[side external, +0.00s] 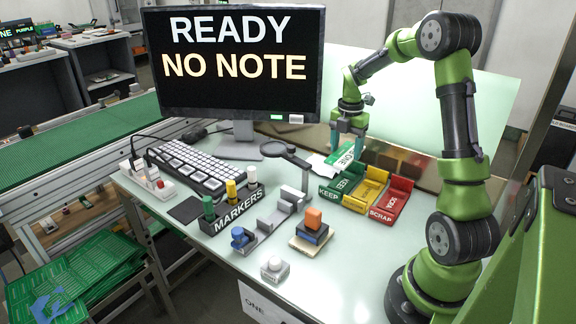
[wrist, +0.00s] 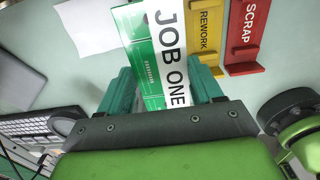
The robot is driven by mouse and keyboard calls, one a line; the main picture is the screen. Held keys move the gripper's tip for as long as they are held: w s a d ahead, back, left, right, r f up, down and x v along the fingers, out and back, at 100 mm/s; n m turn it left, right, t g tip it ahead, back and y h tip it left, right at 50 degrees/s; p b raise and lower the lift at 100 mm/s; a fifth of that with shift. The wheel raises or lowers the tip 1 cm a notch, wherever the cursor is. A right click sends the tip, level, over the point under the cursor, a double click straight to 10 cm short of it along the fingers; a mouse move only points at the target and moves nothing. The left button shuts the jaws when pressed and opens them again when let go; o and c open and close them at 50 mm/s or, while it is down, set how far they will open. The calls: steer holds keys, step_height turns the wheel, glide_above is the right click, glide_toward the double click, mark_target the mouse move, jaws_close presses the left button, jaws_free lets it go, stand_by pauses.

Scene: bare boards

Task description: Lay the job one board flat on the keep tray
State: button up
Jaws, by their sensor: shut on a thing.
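The job one board (wrist: 145,65) is green with a white label reading JOB ONE, and it also shows in the side external view (side external: 343,160). My gripper (wrist: 163,92) is shut on it, with a teal finger at each side; it also shows in the side external view (side external: 347,145). The board looks tilted, over the back part of the green keep tray (side external: 328,194). I cannot tell whether the board touches the tray. In the wrist view the board hides most of the area beneath it.
The yellow rework tray (side external: 355,206) and red scrap tray (side external: 383,217) stand to the right of the keep tray. A white paper (side external: 316,162) lies behind. A magnifier on a stand (side external: 283,152), a stack with an orange block (side external: 313,217) and a markers holder (side external: 238,210) stand to the left.

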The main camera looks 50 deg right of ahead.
steer(key=shift+f, duration=3.95)
steer(key=shift+f, duration=0.4)
steer(key=o, duration=1.1)
steer(key=shift+o, duration=0.2)
steer(key=shift+r, duration=0.1)
step_height(320, 180, up, 17)
step_height(320, 180, up, 12)
